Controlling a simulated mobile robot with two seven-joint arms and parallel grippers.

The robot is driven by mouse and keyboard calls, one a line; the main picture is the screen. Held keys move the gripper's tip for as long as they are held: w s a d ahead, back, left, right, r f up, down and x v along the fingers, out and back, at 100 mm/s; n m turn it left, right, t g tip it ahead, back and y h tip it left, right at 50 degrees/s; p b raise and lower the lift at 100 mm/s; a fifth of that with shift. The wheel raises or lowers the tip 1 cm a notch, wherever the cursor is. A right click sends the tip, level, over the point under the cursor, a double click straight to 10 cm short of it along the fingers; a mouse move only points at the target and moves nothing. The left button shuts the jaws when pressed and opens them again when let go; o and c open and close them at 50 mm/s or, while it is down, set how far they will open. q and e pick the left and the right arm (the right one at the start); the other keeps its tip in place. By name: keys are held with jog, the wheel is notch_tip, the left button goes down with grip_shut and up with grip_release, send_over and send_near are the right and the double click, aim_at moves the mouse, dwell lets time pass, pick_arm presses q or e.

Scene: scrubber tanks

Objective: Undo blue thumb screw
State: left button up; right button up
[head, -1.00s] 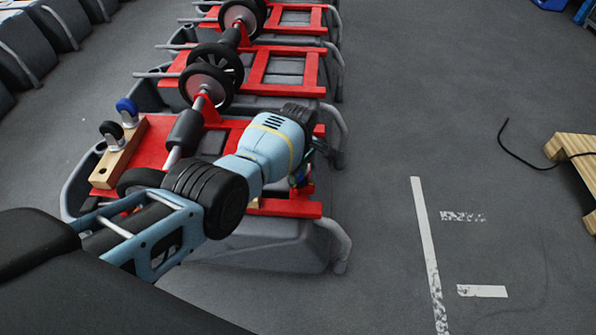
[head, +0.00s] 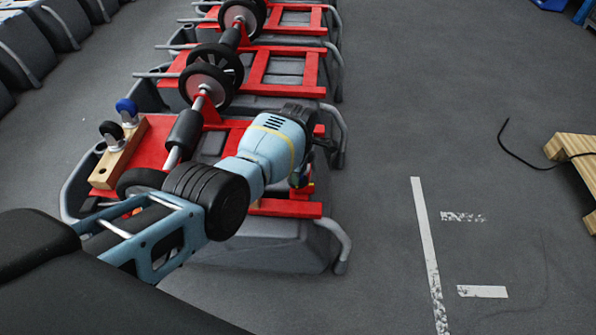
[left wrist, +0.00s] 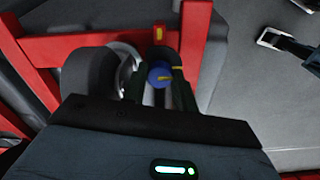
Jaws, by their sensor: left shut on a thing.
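The blue thumb screw (left wrist: 160,74) is a small round blue knob with a yellow mark across it, by a red frame bar in the left wrist view. My left gripper (left wrist: 162,88) is shut on it, with a dark finger on either side. In the head view my left gripper (head: 303,172) is low over the right side of the nearest red frame (head: 285,208). My forearm and the gripper hide most of the screw there. My right gripper is not in view.
A wooden block (head: 118,160) with a blue knob (head: 126,107) and a black knob (head: 111,130) lies on the nearest tank's left side. More tanks with red frames and wheels stand behind.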

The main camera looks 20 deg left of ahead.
pick_arm(q)
jog(key=shift+s+f, duration=0.25)
jog(key=shift+f, duration=0.05)
jog(key=o, duration=1)
jog(key=shift+w+r, duration=0.1)
jog(key=shift+w, duration=0.05)
jog(key=shift+w+r, duration=0.15)
jog(key=shift+a+r, duration=0.1)
jog(key=shift+r, duration=0.05)
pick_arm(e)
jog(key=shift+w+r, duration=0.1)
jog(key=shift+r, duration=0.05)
